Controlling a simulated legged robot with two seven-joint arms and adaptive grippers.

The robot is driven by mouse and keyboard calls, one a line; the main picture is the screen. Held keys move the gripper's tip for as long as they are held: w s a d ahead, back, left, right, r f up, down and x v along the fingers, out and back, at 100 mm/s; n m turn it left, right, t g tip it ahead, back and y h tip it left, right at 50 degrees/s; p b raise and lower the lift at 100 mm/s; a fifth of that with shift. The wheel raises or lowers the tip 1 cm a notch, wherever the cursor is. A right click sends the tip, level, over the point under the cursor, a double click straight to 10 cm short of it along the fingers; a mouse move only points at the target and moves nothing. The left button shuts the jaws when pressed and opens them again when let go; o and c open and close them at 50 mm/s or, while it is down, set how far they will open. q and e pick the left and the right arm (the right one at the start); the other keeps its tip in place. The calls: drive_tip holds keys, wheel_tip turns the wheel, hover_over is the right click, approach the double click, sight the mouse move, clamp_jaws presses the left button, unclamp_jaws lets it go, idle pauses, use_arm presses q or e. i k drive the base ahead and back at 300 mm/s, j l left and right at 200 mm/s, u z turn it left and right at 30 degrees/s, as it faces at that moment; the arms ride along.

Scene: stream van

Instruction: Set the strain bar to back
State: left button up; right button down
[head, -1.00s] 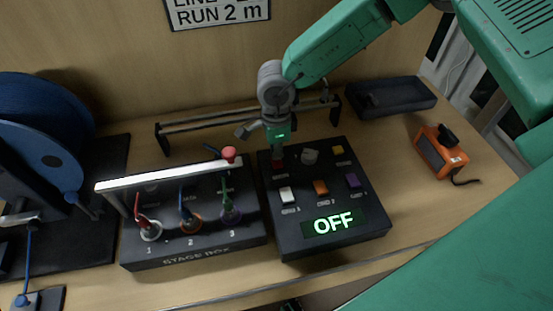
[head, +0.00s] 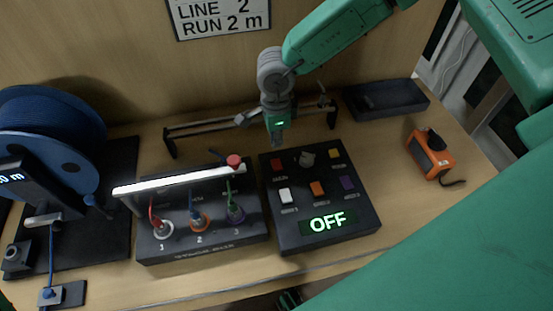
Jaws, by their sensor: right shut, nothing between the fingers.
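The strain bar (head: 180,181) is a white bar with a red knob (head: 234,161) at its right end. It spans left to right above the stage box (head: 205,248), on side arms, behind the three numbered sockets with red, blue and green-purple cables. My right gripper (head: 277,142) is shut and empty. It points down just behind the button panel, right of the bar and apart from it. A small dark and green part at the bottom edge (head: 289,300) looks like my left gripper; its fingers cannot be made out.
The button panel (head: 290,226) with a green OFF display stands right of the stage box. A low dark rail (head: 205,127) runs behind both. A blue cable reel (head: 45,140) is at left, an orange device (head: 428,160) and black tray (head: 385,98) at right.

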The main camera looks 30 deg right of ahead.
sight(235, 167)
drive_tip(key=k, duration=1)
